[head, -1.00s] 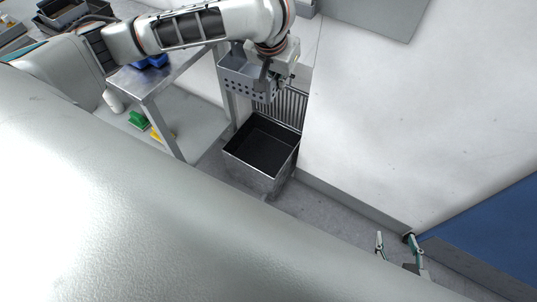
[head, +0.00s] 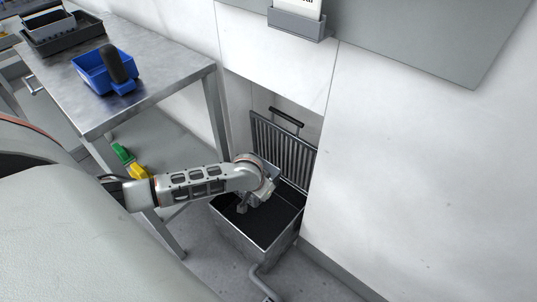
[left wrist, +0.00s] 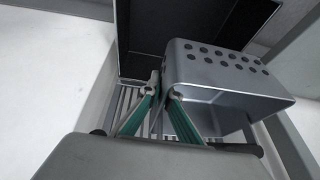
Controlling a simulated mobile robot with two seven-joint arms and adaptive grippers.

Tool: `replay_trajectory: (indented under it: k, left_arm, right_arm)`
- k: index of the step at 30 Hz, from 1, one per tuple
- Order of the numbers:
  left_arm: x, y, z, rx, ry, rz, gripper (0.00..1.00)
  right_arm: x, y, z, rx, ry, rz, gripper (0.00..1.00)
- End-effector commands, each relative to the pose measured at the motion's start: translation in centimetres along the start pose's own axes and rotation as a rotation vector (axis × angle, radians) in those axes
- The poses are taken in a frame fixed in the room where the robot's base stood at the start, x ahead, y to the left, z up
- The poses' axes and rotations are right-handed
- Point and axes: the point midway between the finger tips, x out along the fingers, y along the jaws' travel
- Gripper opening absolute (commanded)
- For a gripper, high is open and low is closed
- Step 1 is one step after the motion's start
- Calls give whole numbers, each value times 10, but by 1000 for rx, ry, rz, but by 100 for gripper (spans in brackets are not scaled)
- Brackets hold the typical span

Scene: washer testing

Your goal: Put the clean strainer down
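The strainer (left wrist: 225,62) is a grey metal box with rows of round holes in one wall. In the left wrist view it is tilted at the right of my left gripper (left wrist: 164,90). The green-sided fingers are close together at its near left edge, one on each side of the wall, and look shut on it. In the head view my left gripper (head: 246,204) is low over the dark inside of a metal floor basin (head: 238,238). My right gripper is not in view.
A barred grate (head: 285,148) with a dark handle stands upright behind the basin. A steel table (head: 160,82) with a blue bin (head: 92,75) is at the left. A white wall (head: 420,180) closes the right side. A pipe (head: 262,284) runs in front of the basin.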

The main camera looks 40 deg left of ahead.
Motion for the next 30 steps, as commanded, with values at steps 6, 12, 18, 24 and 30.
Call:
replay_trajectory:
  k: [6,12,18,24,30]
  left_arm:
    - [39,-12,41,15,1,5,0]
    - [69,-11,59,19,-4,7,0]
    - [118,-6,84,19,-14,8,0]
    - [161,-3,102,19,-13,8,0]
    - [185,-2,106,17,-2,7,0]
  right_arm:
    - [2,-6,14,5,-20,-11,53]
    - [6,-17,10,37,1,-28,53]
    - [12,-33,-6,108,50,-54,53]
    - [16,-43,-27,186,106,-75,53]
    - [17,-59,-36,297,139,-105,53]
